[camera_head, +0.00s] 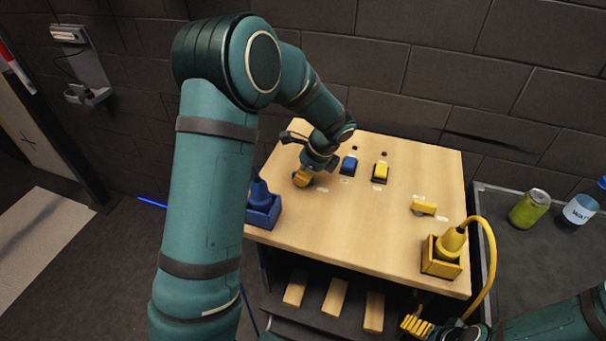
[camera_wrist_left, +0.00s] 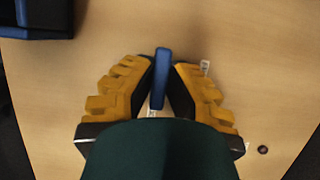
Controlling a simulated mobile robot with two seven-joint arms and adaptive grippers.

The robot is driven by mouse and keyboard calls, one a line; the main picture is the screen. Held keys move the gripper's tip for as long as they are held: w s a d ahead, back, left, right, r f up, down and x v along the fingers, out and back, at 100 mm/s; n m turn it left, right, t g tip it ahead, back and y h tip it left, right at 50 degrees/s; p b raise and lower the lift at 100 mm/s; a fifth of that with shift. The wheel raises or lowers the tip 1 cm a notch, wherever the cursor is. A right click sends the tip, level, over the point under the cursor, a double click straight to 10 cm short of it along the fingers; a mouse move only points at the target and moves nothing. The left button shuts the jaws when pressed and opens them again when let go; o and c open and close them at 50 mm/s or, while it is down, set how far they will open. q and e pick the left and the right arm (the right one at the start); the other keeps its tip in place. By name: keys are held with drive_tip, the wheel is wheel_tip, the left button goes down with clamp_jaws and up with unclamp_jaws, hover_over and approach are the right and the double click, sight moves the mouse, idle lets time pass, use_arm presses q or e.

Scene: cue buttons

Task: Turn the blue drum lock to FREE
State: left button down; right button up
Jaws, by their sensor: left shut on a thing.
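The blue drum lock shows in the left wrist view as a narrow blue handle (camera_wrist_left: 161,72), pointing up and down the picture. My left gripper (camera_head: 302,179) is over the left part of the wooden table top and hides the lock in the head view. In the left wrist view its yellow fingers (camera_wrist_left: 160,85) are shut on the blue handle, one on each side. Small white labels (camera_wrist_left: 205,67) lie beside the handle, too small to read. My right gripper (camera_head: 416,326) is low at the bottom edge, in front of the table; its opening is unclear.
A blue plug in its box (camera_head: 262,206) stands at the table's left edge. A blue button (camera_head: 348,165) and a yellow button (camera_head: 381,172) are right of my left gripper. A yellow drum lock (camera_head: 424,207) and yellow plug box (camera_head: 441,257) are farther right. The middle is clear.

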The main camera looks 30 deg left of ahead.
use_arm(q)
drive_tip(key=n+g+p, duration=0.1)
drive_tip(key=n, duration=0.2)
drive_tip(key=shift+n+g+p, duration=0.3)
drive_tip(key=shift+n+p, duration=0.1)
drive_tip(key=n, duration=0.2)
drive_tip(key=n+g+h+p, duration=0.1)
drive_tip(key=n, duration=0.1)
drive_tip(key=shift+w+a+n+h, duration=0.15)
drive_tip(key=shift+n+h, duration=0.15)
drive_tip(key=n+h, duration=0.1)
drive_tip(key=n, duration=0.1)
drive_tip(key=n+g+p, duration=0.1)
drive_tip(key=n, duration=0.1)
drive_tip(key=shift+a+n+h, duration=0.1)
drive_tip(key=shift+n+h, duration=0.2)
drive_tip(key=shift+h, duration=0.1)
drive_tip(key=n+h, duration=0.1)
drive_tip(key=n, duration=0.3)
drive_tip(key=shift+a+f+n+h+p, duration=0.1)
drive_tip(key=shift+a+n+h+p, duration=0.05)
drive_tip(key=shift+n+h+p, duration=0.2)
drive_tip(key=c, duration=1)
unclamp_jaws()
